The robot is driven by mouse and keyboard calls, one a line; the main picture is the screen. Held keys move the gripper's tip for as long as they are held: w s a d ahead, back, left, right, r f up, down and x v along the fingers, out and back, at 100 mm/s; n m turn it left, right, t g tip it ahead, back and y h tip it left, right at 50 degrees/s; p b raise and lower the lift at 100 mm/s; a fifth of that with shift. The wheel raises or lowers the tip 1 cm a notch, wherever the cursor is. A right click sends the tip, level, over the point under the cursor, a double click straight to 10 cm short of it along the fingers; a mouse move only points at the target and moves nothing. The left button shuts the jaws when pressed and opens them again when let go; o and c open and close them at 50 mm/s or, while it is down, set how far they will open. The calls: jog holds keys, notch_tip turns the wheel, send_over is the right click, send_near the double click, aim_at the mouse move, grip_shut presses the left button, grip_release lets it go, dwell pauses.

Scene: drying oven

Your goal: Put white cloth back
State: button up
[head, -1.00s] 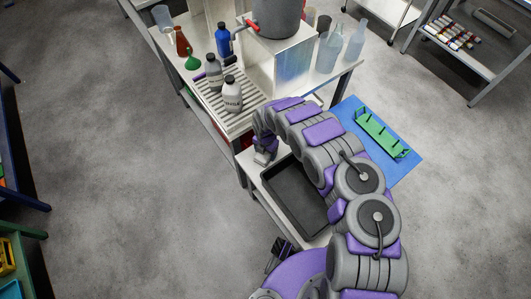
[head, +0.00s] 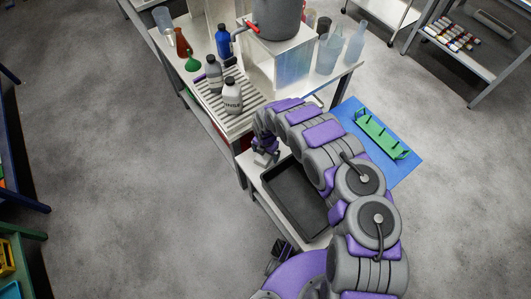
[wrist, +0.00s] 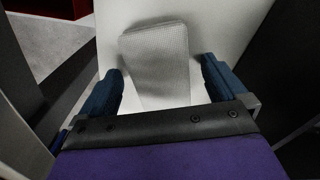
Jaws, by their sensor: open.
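The white cloth (wrist: 157,50) is a folded, waffle-textured piece lying flat on a white surface (wrist: 225,35) in the wrist view. My gripper (wrist: 162,68) is open, with one blue-padded finger on each side of the cloth's near part. The fingers look apart from the cloth; the height between them is hard to judge. In the head view my gripper (head: 264,151) is small, over the white bench between the slatted rack and the black tray. I cannot clearly make out the cloth there.
The black tray (head: 290,197) lies just beside my gripper. A slatted rack (head: 247,115) holds a grey-white bottle (head: 232,97) and another bottle (head: 214,72). A green rack (head: 380,135) sits on a blue mat (head: 405,170) to the right.

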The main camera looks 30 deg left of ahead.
notch_tip(320, 180, up, 12)
jog(key=p, duration=0.3)
jog(key=shift+f+p, duration=0.25)
jog(key=shift+p, duration=0.1)
jog(key=shift+w+d, duration=0.1)
jog(key=w+d+r+m+h, duration=0.2)
jog(key=w+d+r+m, duration=0.3)
jog(key=w+d+r, duration=0.4)
jog(key=s+d+r+m+h, duration=0.1)
jog(key=s+d+r+m, duration=0.1)
jog(key=d+r+m, duration=0.65)
jog(key=s+d+r+m+h, duration=0.1)
jog(key=s+d+r+m, duration=0.25)
jog(key=d+r, duration=1)
jog(key=s+d+r+m+g+y, duration=0.1)
jog(key=s+d+r+m, duration=0.35)
jog(key=s, duration=0.35)
jog(key=s+d+r+m+y, duration=0.1)
jog(key=s+d+r+m, duration=0.35)
jog(key=s+m, duration=0.2)
jog(key=s+r+m+y, duration=0.1)
jog(key=s+m, duration=0.6)
jog(key=s, duration=1.2)
jog(key=shift+s+a+r+g+y, duration=0.2)
jog(key=shift+a+r+g+y, duration=0.1)
jog(key=shift+a+g+y, duration=0.15)
